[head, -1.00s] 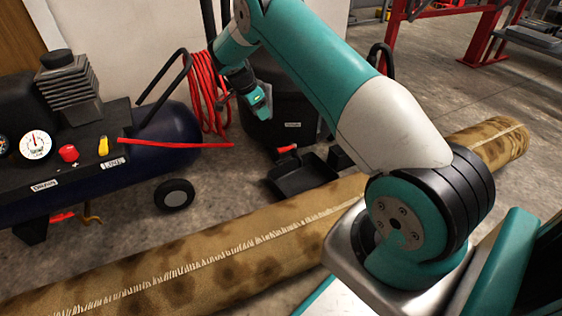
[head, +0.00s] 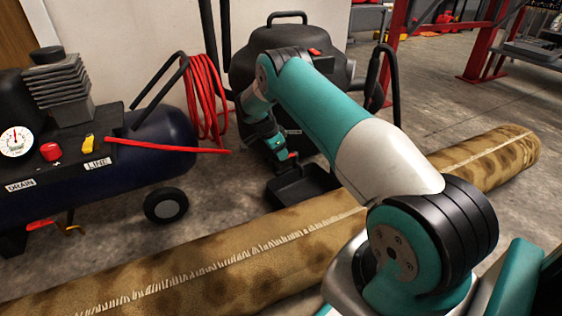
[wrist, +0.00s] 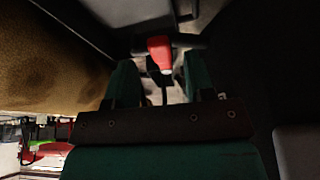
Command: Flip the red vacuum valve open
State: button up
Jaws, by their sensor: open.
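The red valve handle (wrist: 160,52) is on a dark pipe at the vacuum's base. In the wrist view it lies just beyond my fingertips, roughly centred between them. In the head view only a small red bit of it (head: 293,155) shows beside my gripper (head: 283,156). My gripper also shows in the wrist view (wrist: 160,75), its two green fingers open, with nothing held. I cannot tell whether a finger touches the handle. The black vacuum tank (head: 265,42) stands behind my arm, which hides much of its front.
A black tray (head: 305,188) lies on the floor below my gripper. A rolled rug (head: 210,255) crosses in front. A blue compressor (head: 150,150) with a red knob, yellow lever and red hose stands left. A red switch (head: 314,52) sits on the vacuum's top.

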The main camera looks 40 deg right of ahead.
jog(key=shift+b+x, duration=0.3)
jog(key=shift+x, duration=0.65)
jog(key=shift+c, duration=0.2)
grip_shut()
jog(key=shift+a+r, duration=0.1)
